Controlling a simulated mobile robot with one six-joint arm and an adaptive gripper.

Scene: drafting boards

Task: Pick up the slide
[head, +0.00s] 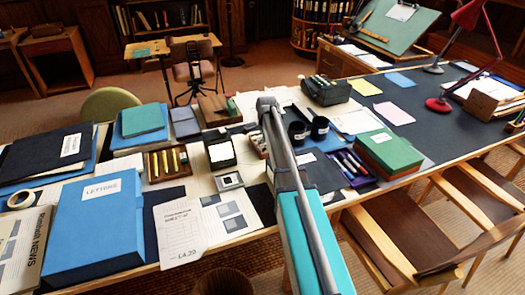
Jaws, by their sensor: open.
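The slide (229,181) looks like a small square with a pale grey frame and a darker centre. It lies flat near the middle of the long desk, just above a printed sheet with grey squares (231,214). Nothing covers it in the head view. My arm rises from the bottom centre, to the right of the slide. I cannot make out my gripper or its fingers in this view.
A black box with white cards (221,154) stands just behind the slide. A wooden tray of yellow items (167,163) is to its left. A large blue letters box (98,228) stands front left. Two dark cups (319,128) and a green box (389,151) are to the right.

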